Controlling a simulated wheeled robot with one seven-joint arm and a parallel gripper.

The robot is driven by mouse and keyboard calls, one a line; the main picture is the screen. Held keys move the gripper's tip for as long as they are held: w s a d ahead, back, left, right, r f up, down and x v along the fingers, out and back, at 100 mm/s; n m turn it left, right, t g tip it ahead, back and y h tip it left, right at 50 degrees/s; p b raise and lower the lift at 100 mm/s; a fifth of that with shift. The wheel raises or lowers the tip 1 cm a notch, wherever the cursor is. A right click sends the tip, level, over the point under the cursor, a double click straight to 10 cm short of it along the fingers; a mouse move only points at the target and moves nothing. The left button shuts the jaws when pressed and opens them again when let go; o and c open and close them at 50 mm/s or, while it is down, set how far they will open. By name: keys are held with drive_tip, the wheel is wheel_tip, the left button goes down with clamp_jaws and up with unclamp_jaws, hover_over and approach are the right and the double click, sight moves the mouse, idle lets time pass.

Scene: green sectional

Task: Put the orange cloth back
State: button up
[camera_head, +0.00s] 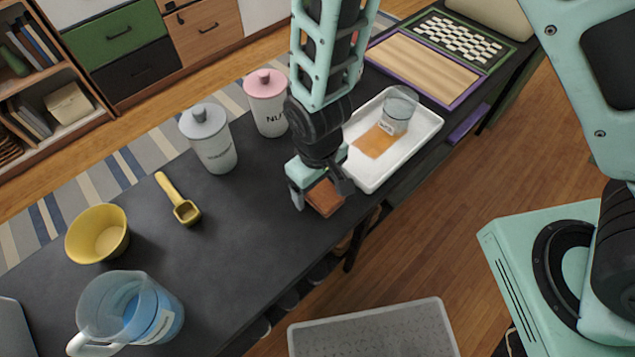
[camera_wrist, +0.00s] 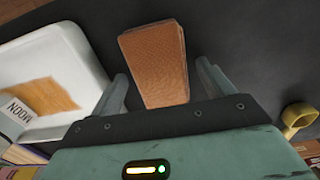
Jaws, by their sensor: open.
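The orange cloth (camera_head: 325,199) looks like a folded, thick orange-brown pad with a fine texture. It lies at the front edge of the dark table, below my gripper (camera_head: 321,189). In the wrist view the cloth (camera_wrist: 153,60) is between the two open fingers of my gripper (camera_wrist: 161,80), with a gap on each side. Part of the cloth is hidden by the gripper in the head view. A white tray (camera_head: 367,180) stands just right of the gripper, with a flat orange patch (camera_head: 374,142) on its floor.
A clear labelled glass (camera_head: 399,108) stands in the tray. Pink-lidded (camera_head: 266,100) and grey-lidded (camera_head: 210,140) canisters stand behind. A yellow scoop (camera_head: 180,200), yellow bowl (camera_head: 98,234) and blue-filled jug (camera_head: 130,312) are at left. A game board (camera_head: 428,68) lies beyond the tray. The table's middle is clear.

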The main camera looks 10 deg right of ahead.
wheel_tip(320, 180, up, 11)
wheel_tip(320, 180, up, 7)
hover_over(317, 187)
drive_tip(key=s+d, duration=0.3)
drive_tip(key=s, duration=0.1)
drive_tip(key=s+d+r, duration=0.5)
drive_tip(key=s, duration=0.2)
drive_tip(key=shift+d+r+n+y, duration=0.2)
drive_tip(key=shift+r+n+y, duration=0.1)
drive_tip(key=shift+n, duration=0.1)
drive_tip(key=shift+r, duration=0.1)
drive_tip(key=shift+r+p, duration=0.5)
drive_tip(key=shift+p, duration=0.25)
